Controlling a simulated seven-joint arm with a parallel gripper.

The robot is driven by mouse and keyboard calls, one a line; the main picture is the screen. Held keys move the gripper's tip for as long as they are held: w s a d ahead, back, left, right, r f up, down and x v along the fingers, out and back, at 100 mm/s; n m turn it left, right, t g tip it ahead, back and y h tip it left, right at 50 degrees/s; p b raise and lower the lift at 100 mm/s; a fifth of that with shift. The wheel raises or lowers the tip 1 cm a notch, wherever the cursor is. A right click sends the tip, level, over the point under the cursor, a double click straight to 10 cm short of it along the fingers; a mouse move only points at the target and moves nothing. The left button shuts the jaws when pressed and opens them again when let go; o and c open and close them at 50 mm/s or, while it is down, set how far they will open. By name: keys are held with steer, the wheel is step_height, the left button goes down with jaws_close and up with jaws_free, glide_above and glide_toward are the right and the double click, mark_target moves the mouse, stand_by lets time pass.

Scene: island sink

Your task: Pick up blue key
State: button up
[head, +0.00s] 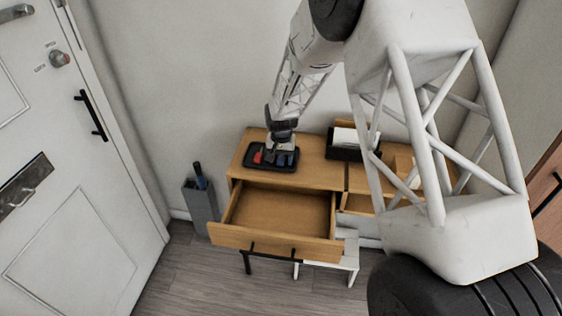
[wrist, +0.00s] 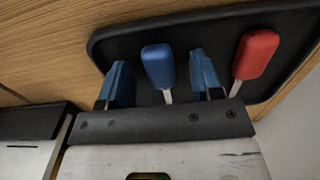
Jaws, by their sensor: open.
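The blue key (wrist: 158,66) lies in a black tray (wrist: 105,42), its rounded blue head up in the view and its metal shaft pointing toward my gripper's base. The red key (wrist: 255,54) lies in the same tray to its right. My gripper (wrist: 160,78) is open, with one blue finger on each side of the blue key, apart from it. In the head view my gripper (head: 281,151) is low over the tray (head: 262,167) on the wooden cabinet, with the red key (head: 258,157) to its left. There the blue key cannot be told from the blue fingers.
The cabinet's left drawer (head: 277,210) is pulled open and empty below the tray. A black holder with white paper (head: 345,142) stands right of the tray. A grey stand (head: 201,205) is left of the cabinet, near a white door (head: 75,180). A white stool (head: 340,262) stands beneath.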

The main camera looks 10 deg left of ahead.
mark_target(281, 159)
stand_by(0.4)
steer(key=c, duration=1)
steer(key=shift+r, duration=0.2)
steer(key=shift+r, duration=0.6)
step_height(281, 159, up, 2)
steer(key=s+d, duration=0.2)
steer(key=s, duration=0.3)
steer(key=s+d+r, duration=0.1)
steer(key=s+d, duration=0.1)
steer(key=s, duration=0.2)
steer(key=s+d, duration=0.2)
steer(key=s, duration=0.3)
steer(key=shift+s+d+r, duration=0.1)
steer(key=shift+s+r, duration=0.15)
steer(key=shift+s, duration=0.1)
